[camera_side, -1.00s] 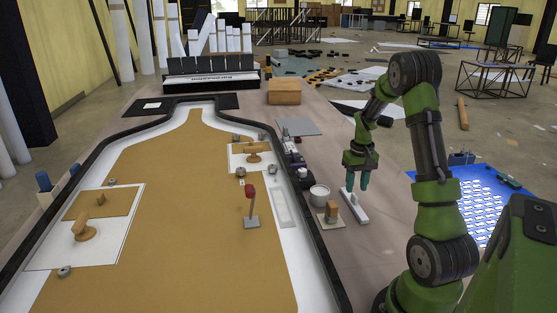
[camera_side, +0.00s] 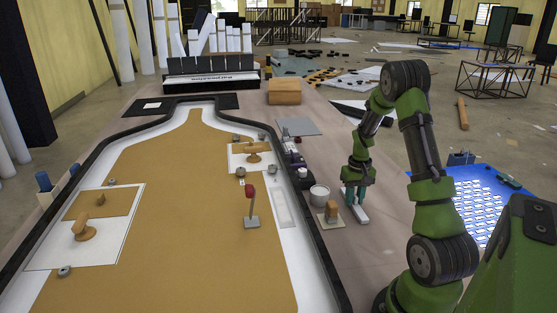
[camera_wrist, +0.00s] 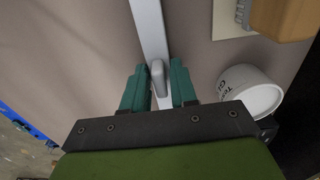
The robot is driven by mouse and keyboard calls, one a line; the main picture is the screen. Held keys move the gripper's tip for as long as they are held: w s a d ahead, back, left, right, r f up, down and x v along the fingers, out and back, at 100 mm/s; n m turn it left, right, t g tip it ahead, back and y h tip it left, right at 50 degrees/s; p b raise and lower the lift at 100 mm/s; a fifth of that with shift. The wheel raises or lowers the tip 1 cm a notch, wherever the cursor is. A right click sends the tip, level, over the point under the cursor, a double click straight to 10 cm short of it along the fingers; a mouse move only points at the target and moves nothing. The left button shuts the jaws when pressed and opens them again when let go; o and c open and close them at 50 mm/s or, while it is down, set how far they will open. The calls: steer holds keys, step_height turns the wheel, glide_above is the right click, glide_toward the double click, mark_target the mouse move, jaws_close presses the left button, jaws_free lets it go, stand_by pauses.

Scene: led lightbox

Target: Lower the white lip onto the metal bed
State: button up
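The white lip, a long pale bar (camera_side: 363,215) with a small raised grip, lies on the table to the right of the lightbox. In the wrist view the bar (camera_wrist: 148,25) runs up the picture, and its grip (camera_wrist: 158,75) stands between my fingers. My gripper (camera_side: 355,196) is low over the bar, pointing down. In the wrist view the gripper (camera_wrist: 159,85) is open, its green fingers on either side of the grip, with no clear sign of squeezing. A pale rectangular strip (camera_side: 281,207) on the lightbox's right border may be the metal bed; I cannot be sure.
A white round tub (camera_side: 319,195) and a wooden block on a pale plate (camera_side: 331,212) stand just left of the bar. The tub also shows in the wrist view (camera_wrist: 250,92). A red-topped post (camera_side: 250,204) stands on the lightbox near the strip. A dark raised rim (camera_side: 318,245) edges the lightbox.

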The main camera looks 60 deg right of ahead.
mark_target(355, 195)
steer(key=shift+r, duration=0.1)
jaws_close()
steer(key=shift+r, duration=1.9)
step_height(355, 195, up, 20)
steer(key=w+a, duration=1.4)
steer(key=a, duration=0.5)
steer(key=f, duration=0.5)
steer(key=shift+w+a+f, duration=0.25)
steer(key=shift+f, duration=0.05)
steer(key=shift+f, duration=0.1)
